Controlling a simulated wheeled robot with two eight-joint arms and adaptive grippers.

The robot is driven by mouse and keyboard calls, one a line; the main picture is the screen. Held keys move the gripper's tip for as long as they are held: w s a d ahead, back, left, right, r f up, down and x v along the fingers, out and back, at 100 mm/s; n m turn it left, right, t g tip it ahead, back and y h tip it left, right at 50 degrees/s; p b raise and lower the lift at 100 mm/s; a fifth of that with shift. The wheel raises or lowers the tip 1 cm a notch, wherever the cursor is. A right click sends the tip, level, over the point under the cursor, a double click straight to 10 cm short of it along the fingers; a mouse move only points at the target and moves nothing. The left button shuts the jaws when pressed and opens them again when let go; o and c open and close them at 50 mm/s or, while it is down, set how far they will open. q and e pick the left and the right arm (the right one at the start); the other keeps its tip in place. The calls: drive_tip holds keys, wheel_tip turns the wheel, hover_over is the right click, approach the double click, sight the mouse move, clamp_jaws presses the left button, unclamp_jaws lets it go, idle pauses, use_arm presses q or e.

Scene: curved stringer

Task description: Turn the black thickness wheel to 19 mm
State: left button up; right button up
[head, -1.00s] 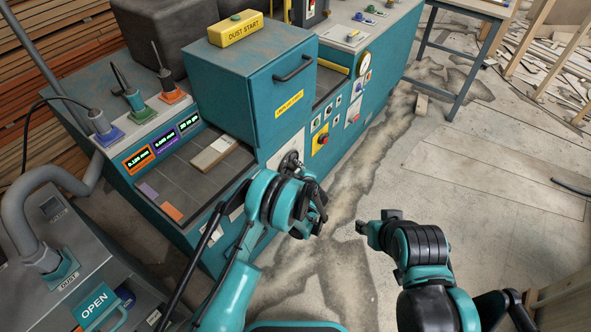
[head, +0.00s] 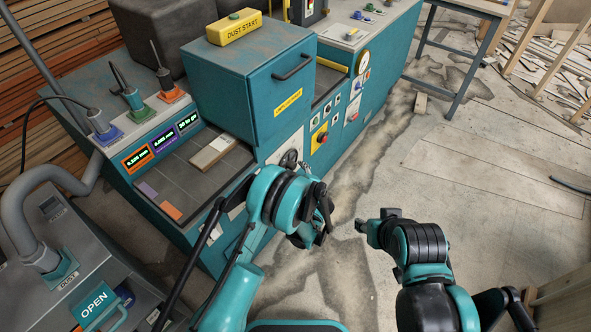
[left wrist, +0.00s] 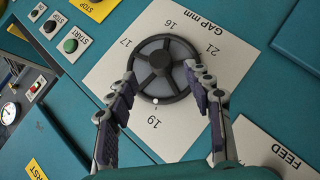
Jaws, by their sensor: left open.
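The black thickness wheel (left wrist: 166,70) is a spoked ring on a white dial plate (left wrist: 113,52) lettered "GAP mm", with 16, 17, 19 and 21 around it. A small white dot (left wrist: 155,101) at the wheel's lower rim points towards 19. My left gripper (left wrist: 161,73) is open, with one finger on each side of the wheel; I cannot tell whether they touch it. In the head view my left gripper (head: 318,212) is by the machine's front and the wheel is mostly hidden. My right gripper (head: 373,229) hangs over the floor, away from the wheel; its jaw state is unclear.
The teal machine (head: 255,75) carries a yellow DUST START box (head: 235,27), small displays and a wood piece (head: 213,153). A grey dust unit with an OPEN sign (head: 95,305) stands at lower left.

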use_arm(q)
drive_tip(key=v, duration=0.6)
drive_tip(key=shift+s, duration=0.1)
drive_tip(key=s+a+r+m+g, duration=0.2)
drive_tip(key=s+a+r+m, duration=0.2)
drive_tip(key=a+r, duration=0.4)
drive_tip(key=s+a+r+m+g, duration=0.1)
drive_tip(key=s+a+r+m, duration=0.25)
drive_tip(key=a+r, duration=0.45)
drive_tip(key=s+a+r+m+h, duration=0.1)
drive_tip(key=s+a+r+m, duration=0.1)
drive_tip(key=s, duration=0.9)
drive_tip(key=s+a+r+m+g+h, duration=0.1)
drive_tip(key=s+r+m, duration=0.3)
drive_tip(key=s, duration=0.6)
drive_tip(key=shift+s+a+m+g+h, duration=0.35)
drive_tip(key=shift+a+m+h, duration=0.25)
drive_tip(key=shift+m+h, duration=0.2)
